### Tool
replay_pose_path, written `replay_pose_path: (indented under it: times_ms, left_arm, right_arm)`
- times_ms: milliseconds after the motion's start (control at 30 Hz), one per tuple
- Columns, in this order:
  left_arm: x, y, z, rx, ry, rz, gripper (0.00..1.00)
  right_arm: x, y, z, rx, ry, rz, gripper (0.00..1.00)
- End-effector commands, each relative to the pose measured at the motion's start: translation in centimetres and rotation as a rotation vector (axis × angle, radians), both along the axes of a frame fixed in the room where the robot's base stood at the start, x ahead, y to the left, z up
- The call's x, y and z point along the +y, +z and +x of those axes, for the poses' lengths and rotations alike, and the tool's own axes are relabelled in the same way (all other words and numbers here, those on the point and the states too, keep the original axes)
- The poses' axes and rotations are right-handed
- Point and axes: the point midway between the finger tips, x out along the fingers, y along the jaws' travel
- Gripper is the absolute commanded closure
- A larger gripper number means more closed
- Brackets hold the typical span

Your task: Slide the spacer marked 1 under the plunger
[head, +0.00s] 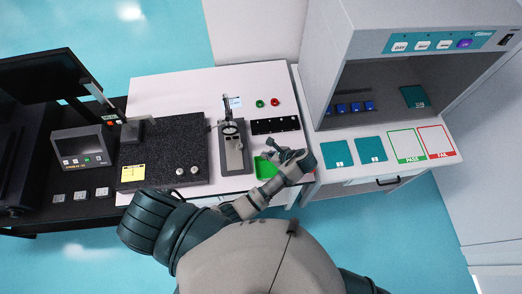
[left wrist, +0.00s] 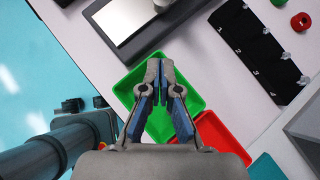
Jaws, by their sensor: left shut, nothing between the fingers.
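The tester stand with its dial and plunger (head: 229,128) stands upright above a grey base plate (head: 233,158). Part of that base shows at the top of the left wrist view (left wrist: 125,18). A black numbered rack (head: 275,125) lies to the right of the stand; it also shows in the left wrist view (left wrist: 258,50), with white numerals along one edge and small pale pieces along the other. I cannot single out the spacer marked 1. My left gripper (left wrist: 160,75) is shut and empty above the green tray (left wrist: 190,101), short of the rack. My right gripper is out of view.
A red tray (left wrist: 220,135) sits beside the green one. A red knob (head: 275,102) and a green knob (head: 260,104) lie behind the rack. A dark granite block (head: 165,150) is left of the stand, and a grey cabinet (head: 345,60) rises on the right.

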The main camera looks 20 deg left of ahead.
Motion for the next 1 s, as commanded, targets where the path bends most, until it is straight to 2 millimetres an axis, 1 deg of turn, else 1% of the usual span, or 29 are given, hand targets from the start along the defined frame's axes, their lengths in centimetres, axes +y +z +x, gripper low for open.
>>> replay_pose_path:
  times_ms: [400,533,700,1000]
  left_arm:
    - [6.1,-6.2,1.1,0.002,-0.002,0.000,1.00]
    - [8.2,-5.9,1.5,-0.001,-0.001,0.000,1.00]
    - [9.6,-6.0,1.8,0.000,-0.004,-0.002,1.00]
    - [9.9,-6.1,1.8,0.000,-0.004,-0.002,1.00]
  right_arm:
    - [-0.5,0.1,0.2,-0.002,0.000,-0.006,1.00]
    - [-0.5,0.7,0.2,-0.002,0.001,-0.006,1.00]
    - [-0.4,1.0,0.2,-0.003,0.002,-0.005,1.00]
    - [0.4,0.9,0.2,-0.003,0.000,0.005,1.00]
